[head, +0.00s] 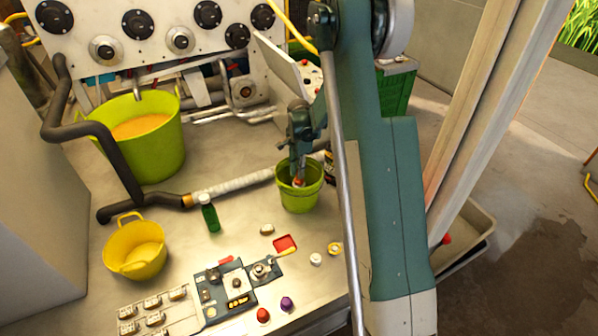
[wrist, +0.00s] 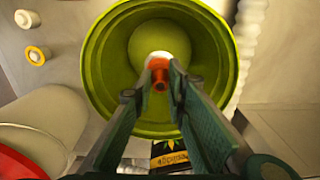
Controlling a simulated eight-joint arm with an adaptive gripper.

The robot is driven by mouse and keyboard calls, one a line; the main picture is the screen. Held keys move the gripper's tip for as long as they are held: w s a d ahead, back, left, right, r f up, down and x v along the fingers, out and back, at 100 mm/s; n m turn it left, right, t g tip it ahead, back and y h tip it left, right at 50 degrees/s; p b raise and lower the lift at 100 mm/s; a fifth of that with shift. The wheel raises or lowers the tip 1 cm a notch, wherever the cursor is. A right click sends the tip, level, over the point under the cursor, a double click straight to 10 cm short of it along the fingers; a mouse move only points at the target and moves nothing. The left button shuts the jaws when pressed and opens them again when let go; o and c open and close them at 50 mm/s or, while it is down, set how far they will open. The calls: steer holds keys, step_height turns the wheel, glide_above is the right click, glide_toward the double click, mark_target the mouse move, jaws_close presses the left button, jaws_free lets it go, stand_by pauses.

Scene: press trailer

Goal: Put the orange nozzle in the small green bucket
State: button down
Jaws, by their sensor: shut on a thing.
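The small green bucket (head: 300,196) stands on the metal table, right of the middle. My gripper (head: 299,180) points down into its opening. In the wrist view the green bucket (wrist: 106,60) lies straight below my fingers, its round rim around the fingertips. My gripper (wrist: 160,88) is shut on the orange nozzle (wrist: 159,72), which has a whitish end and sits over the inside of the bucket. Whether the nozzle touches the bucket's bottom cannot be told. In the head view the nozzle is small and partly hidden by the bucket's rim.
A large green tub (head: 145,150) with orange contents stands at the back left. A yellow basket (head: 135,250) is at the front left. A green bottle (head: 209,214) and a hose (head: 240,182) lie left of the bucket. Small caps and a valve panel (head: 235,290) are in front.

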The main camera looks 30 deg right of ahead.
mark_target(299, 181)
stand_by(0.3)
steer(key=shift+f, duration=3.1)
steer(key=shift+f, duration=1.85)
steer(key=shift+f, duration=0.15)
steer(key=c, duration=2.7)
jaws_free()
steer(key=shift+b, duration=0.3)
steer(key=o, duration=0.4)
